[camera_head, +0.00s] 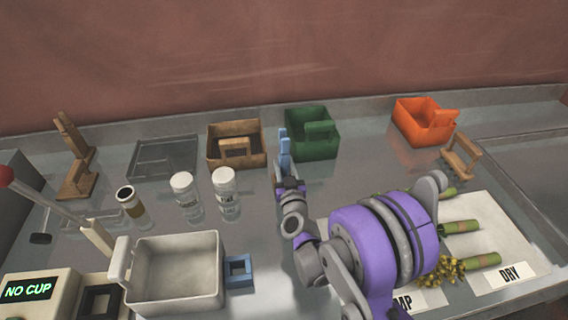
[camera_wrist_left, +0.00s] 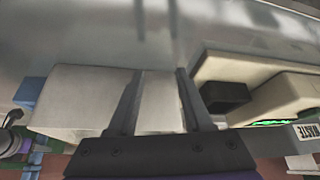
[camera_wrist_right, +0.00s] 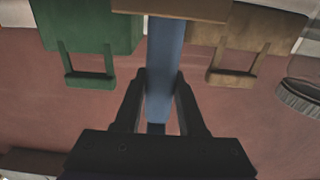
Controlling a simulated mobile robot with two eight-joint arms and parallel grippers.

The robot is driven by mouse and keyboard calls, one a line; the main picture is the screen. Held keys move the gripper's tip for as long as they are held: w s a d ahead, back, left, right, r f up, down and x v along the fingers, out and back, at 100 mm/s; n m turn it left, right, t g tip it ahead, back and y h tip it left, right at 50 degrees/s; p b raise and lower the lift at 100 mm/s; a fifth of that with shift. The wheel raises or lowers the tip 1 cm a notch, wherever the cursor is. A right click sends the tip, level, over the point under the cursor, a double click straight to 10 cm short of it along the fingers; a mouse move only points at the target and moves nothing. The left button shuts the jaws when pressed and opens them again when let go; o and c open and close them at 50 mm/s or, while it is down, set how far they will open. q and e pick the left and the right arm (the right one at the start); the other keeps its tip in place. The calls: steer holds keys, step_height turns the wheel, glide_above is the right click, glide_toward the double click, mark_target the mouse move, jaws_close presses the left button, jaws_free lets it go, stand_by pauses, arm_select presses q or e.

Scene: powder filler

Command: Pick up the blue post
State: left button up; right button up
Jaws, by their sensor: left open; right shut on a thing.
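The blue post (camera_head: 284,146) stands near the back of the table, between the brown and green bins. My right gripper (camera_head: 288,182) is shut on it. In the right wrist view the blue post (camera_wrist_right: 165,62) runs upright between the two dark fingers of my right gripper (camera_wrist_right: 161,85). The head view does not clearly show whether its lower end touches the table. My left gripper (camera_wrist_left: 158,75) shows only in its own wrist view, open, with the pale grey tub (camera_wrist_left: 85,95) behind its fingers.
A brown bin (camera_head: 220,158) and a green bin (camera_head: 310,152) flank the post closely. An orange bin (camera_head: 410,130) stands farther right. Two clear jars (camera_head: 226,203) (camera_head: 186,205), a grey tub (camera_head: 150,270) and a blue square block (camera_head: 239,284) stand at left.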

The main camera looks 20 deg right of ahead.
jaws_close()
steer(key=shift+r, duration=0.15)
